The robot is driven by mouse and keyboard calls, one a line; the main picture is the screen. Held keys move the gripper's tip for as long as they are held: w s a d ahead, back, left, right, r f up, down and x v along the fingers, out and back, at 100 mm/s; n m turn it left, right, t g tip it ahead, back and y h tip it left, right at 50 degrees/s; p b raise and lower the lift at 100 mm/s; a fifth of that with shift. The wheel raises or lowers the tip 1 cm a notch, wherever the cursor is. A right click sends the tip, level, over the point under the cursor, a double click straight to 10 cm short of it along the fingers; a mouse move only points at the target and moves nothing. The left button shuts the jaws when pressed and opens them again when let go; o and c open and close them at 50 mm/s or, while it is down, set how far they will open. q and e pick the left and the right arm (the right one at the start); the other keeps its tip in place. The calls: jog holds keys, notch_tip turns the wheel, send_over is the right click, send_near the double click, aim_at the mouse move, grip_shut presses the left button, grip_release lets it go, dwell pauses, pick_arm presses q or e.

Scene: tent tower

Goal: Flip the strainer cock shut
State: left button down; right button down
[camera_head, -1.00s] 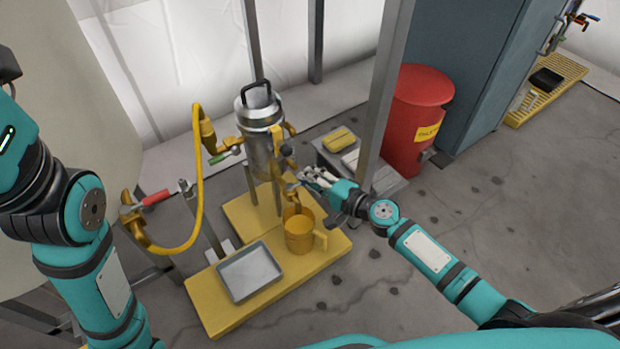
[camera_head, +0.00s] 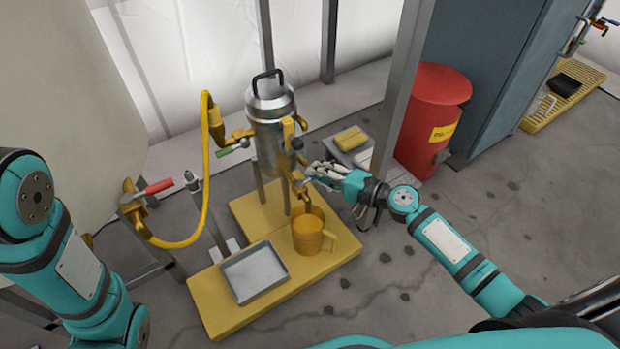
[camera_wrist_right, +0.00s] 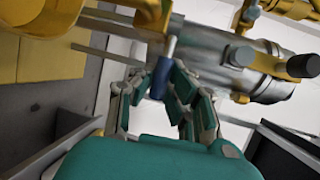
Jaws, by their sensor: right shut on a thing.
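The strainer (camera_head: 268,140) is a steel canister with a black top handle, standing on legs over a yellow base. Its brass cock (camera_head: 300,186) is low on the strainer's right side, above an orange mug (camera_head: 309,236). My right gripper (camera_head: 314,173) reaches this cock from the right. In the right wrist view the cock's blue lever (camera_wrist_right: 162,78) is between the fingers of the right gripper (camera_wrist_right: 156,84), which is shut on it. The lever's exact angle is hard to tell in the head view. My left arm shows at lower left, but its gripper is out of view.
A grey tray (camera_head: 254,272) sits on the yellow base (camera_head: 212,308), left of the mug. A grey post (camera_head: 402,85) and red bin (camera_head: 430,110) stand behind my right arm.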

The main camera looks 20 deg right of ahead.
jog(key=shift+f, duration=0.2)
jog(key=c, duration=1.3)
grip_release()
jog(key=shift+r, duration=0.1)
jog(key=v, duration=1.2)
jog(key=shift+d, duration=0.1)
